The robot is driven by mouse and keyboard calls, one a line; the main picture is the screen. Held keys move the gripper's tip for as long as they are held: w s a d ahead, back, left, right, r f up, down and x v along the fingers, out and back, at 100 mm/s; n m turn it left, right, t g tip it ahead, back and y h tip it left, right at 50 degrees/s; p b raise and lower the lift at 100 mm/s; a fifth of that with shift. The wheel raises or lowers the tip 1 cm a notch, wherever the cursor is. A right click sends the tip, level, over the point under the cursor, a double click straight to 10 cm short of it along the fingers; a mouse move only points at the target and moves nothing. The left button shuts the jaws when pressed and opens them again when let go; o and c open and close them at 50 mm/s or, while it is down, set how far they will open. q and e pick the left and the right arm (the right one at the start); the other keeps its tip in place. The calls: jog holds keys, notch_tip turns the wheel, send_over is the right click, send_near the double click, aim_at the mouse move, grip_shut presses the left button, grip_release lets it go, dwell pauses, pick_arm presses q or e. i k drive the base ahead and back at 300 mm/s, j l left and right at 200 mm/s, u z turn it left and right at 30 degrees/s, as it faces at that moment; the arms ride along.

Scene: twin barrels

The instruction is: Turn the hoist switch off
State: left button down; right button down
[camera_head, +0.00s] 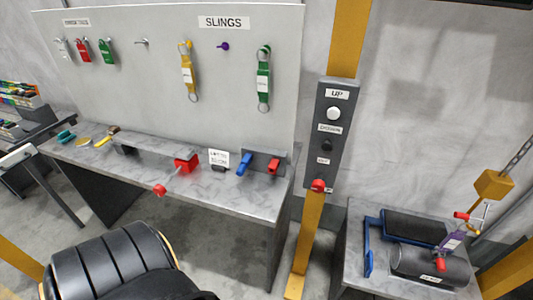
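A dark control panel (330,134) is fixed to a yellow post (348,38) right of the middle. It has a white button (334,113) under the UP label and a dark button (326,145) under the DOWN label. A red knob (318,185) sits at its lower end, below a third small label that I cannot read surely. I cannot tell from this view whether the switch is on or off. Neither of my grippers shows in the head view.
A grey workbench (225,195) stands left of the post, with red and blue handles on it. A pegboard (150,30) behind holds tags and slings. A side table at right bears a black cylinder (415,262) below a yellow hook block (494,186). A black ribbed shape fills the lower left.

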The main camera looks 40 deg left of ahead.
aim_at(318, 185)
jog(key=u, duration=0.8)
